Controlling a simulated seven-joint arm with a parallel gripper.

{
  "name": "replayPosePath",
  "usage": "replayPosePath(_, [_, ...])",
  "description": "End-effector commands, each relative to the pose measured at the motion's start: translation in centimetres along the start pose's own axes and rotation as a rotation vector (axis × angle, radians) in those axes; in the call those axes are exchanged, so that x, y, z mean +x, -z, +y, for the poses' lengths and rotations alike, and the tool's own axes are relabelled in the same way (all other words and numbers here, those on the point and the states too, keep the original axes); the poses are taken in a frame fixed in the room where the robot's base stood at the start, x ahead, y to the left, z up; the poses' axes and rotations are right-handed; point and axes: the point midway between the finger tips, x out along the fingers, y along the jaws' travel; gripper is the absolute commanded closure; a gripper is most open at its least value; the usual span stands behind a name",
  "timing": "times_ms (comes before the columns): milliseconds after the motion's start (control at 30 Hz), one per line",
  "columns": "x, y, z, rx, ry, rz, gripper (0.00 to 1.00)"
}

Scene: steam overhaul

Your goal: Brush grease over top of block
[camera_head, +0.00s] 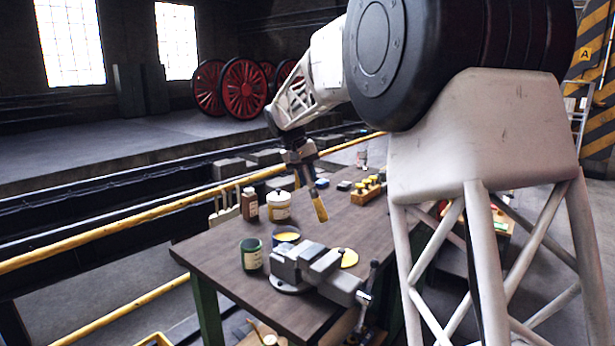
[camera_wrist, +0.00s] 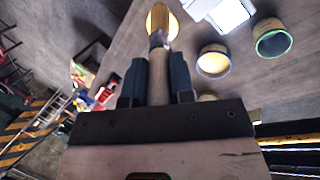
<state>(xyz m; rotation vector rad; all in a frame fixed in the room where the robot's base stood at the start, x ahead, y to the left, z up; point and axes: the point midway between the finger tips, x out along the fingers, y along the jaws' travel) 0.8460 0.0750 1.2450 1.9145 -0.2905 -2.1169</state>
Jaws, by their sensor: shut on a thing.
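My gripper (camera_head: 303,168) is shut on a brush with a pale wooden handle, seen between the two dark fingers (camera_wrist: 157,80) in the wrist view. The brush (camera_head: 320,208) hangs slightly tilted above the bench, its yellow-coated bristles pointing down and clear of everything. An open blue tin (camera_head: 286,236) of yellow grease stands on the bench; it also shows in the wrist view (camera_wrist: 213,61). A grey vise (camera_head: 338,286) is at the bench's front. A light grey block (camera_head: 313,254) appears to sit at its jaws; its exact edges are hard to tell apart.
A green can (camera_head: 251,254) stands left of the vise. A white jar (camera_head: 279,207) and brown bottle (camera_head: 249,204) stand behind. A wooden tray (camera_head: 366,194) with yellow-topped items is at the back. The bench middle is clear.

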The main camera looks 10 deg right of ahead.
Motion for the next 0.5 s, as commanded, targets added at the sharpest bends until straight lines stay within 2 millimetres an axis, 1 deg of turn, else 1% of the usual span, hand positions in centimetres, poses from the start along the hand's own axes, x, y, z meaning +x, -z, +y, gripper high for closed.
replayPosePath(500, [4.2,0.4,-1.4,0.000,0.000,-0.002,1.00])
